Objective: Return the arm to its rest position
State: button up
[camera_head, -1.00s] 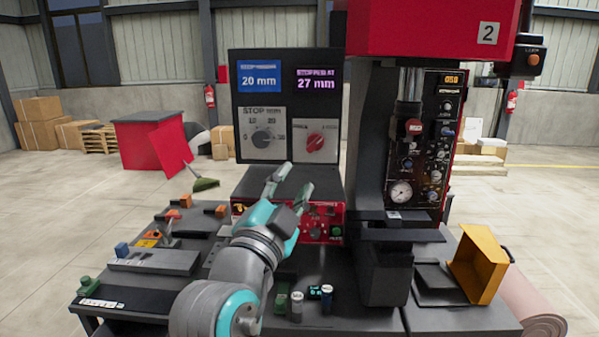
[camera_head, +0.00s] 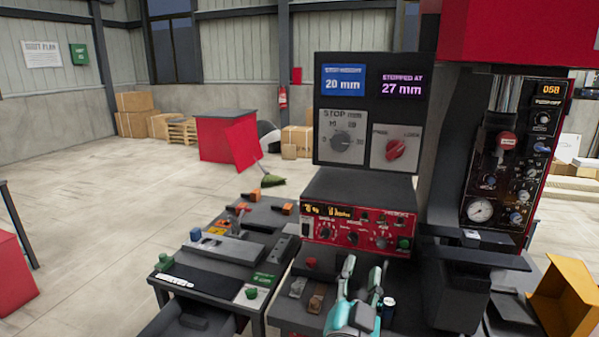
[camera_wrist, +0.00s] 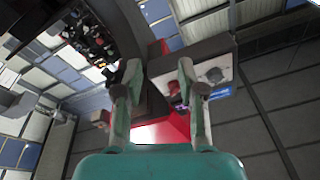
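My gripper (camera_head: 362,276) is low at the front of the bench in the head view, its two fingers pointing up and spread apart. In the wrist view my gripper (camera_wrist: 155,85) shows both fingers apart with nothing between them. Behind it stands the red control box (camera_head: 358,228) with dials and a lit display. Above that is the dark panel (camera_head: 367,170) reading 20 mm and "stopped at 27 mm", with a stop dial (camera_head: 341,140) and a red knob (camera_head: 395,149). Most of my arm is out of the head view.
A dark press column (camera_head: 447,150) stands to the right, with an orange-yellow bin (camera_head: 566,297) beyond it. A small can (camera_head: 388,308) is just right of my gripper. A side table (camera_head: 215,268) with tools and small parts is at left. Open floor lies behind it.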

jog(key=s+d+f+n+g+y, duration=0.1)
jog(key=s+d+f+n+y, duration=0.2)
jog(key=s+f, duration=0.75)
jog(key=s+d+f+n+g+y, duration=0.1)
jog(key=s+f+n+y, duration=0.5)
jog(key=f, duration=0.8)
jog(key=s+d+f+g+h, duration=0.1)
jog(key=s, duration=1.2)
jog(key=s+d+f+g+h, duration=0.1)
jog(key=s+d, duration=0.1)
jog(key=s, duration=1.2)
jog(key=shift+s+f+m, duration=0.25)
jog(key=shift+f+m, duration=0.05)
jog(key=shift+f, duration=0.1)
